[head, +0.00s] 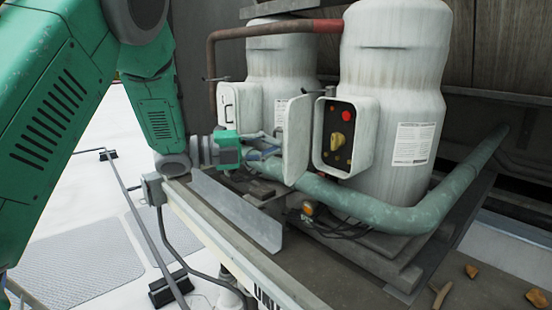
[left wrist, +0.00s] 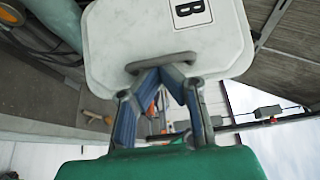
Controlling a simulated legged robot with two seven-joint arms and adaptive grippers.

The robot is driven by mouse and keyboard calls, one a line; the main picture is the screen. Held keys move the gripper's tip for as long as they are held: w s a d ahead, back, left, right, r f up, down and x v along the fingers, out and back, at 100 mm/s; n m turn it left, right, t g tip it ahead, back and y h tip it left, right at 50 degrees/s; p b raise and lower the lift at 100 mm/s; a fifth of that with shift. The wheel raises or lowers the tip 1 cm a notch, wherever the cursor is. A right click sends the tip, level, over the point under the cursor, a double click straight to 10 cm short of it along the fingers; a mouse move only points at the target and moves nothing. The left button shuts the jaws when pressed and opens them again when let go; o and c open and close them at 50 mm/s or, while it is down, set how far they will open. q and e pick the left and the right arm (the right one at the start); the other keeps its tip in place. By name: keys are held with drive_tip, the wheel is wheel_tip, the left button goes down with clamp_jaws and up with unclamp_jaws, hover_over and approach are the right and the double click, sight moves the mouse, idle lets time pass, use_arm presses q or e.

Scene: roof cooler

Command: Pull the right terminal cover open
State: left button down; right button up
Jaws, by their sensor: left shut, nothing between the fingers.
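The right terminal cover (head: 297,140) is a white panel swung out to the left of its terminal box (head: 343,165). The box's dark inside shows, with a red button and a yellow knob. In the left wrist view the cover (left wrist: 120,40) fills the top, with a grey bar handle (left wrist: 150,63) and a "B" label. My left gripper (head: 272,150) is at the cover's outer face. In the left wrist view its blue-padded fingers (left wrist: 166,72) meet at the handle, shut with nothing between them; whether they touch the bar is unclear. My right gripper is not in view.
Another white box with a closed cover (head: 227,108) stands on the left tank. A green pipe (head: 400,218) runs below the right tank (head: 390,70). A metal angle plate (head: 237,212) lies in front. Small brown pieces lie at the lower right.

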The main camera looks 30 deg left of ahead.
use_arm(q)
drive_tip(key=w+a+b, duration=0.3)
drive_tip(key=w+a, duration=0.2)
drive_tip(key=a, duration=0.4)
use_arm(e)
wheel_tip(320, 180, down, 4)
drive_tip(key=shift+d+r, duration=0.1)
